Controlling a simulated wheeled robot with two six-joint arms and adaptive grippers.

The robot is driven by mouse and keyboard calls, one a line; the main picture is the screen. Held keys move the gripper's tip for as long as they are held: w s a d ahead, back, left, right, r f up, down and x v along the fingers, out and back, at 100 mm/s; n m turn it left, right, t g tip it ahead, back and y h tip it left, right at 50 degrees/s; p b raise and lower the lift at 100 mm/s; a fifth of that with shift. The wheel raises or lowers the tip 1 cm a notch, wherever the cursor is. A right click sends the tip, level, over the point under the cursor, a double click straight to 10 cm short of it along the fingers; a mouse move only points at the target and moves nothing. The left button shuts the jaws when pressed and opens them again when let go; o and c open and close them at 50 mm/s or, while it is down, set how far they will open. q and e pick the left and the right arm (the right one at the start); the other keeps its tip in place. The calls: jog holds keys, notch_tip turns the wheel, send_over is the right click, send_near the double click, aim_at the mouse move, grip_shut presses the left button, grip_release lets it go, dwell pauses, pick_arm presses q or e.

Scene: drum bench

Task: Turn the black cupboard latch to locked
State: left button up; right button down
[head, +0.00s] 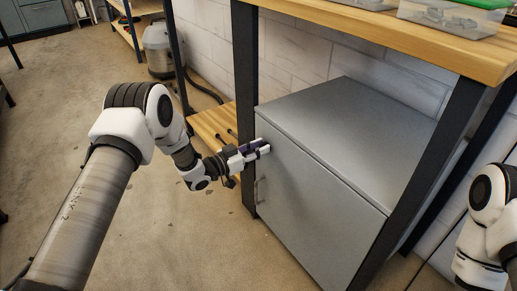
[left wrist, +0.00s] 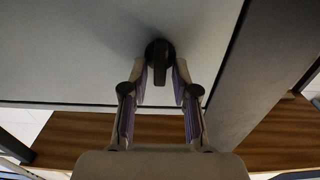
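The grey cupboard (head: 315,200) stands under the wooden bench, with its door closed. The black latch (left wrist: 160,64) shows on the door in the left wrist view, as a round base with a short lever pointing down in the picture. In the head view the latch is hidden by my left gripper (head: 264,149), which is at the door's upper left corner. In the left wrist view the fingers of this gripper (left wrist: 160,82) stand on either side of the lever, with a small gap to each side. My right gripper is out of view.
A bench post (head: 246,100) stands close beside my left gripper, and another post (head: 425,180) crosses the cupboard's right side. A door handle (head: 260,190) sits below the gripper. A low wooden shelf (head: 212,122) lies behind it. The floor in front is clear.

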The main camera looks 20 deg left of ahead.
pick_arm(q)
grip_shut()
jog(key=shift+m, duration=0.3)
jog(key=m+p, duration=0.2)
jog(key=m, duration=0.3)
jog(key=m+p, duration=0.2)
jog(key=m, duration=0.4)
jog(key=f+m+p, duration=0.1)
jog(key=m+p, duration=0.1)
jog(key=m, duration=0.4)
jog(key=shift+s+d+p, duration=0.35)
jog(key=shift+d+p, duration=0.05)
jog(key=shift+f, duration=0.1)
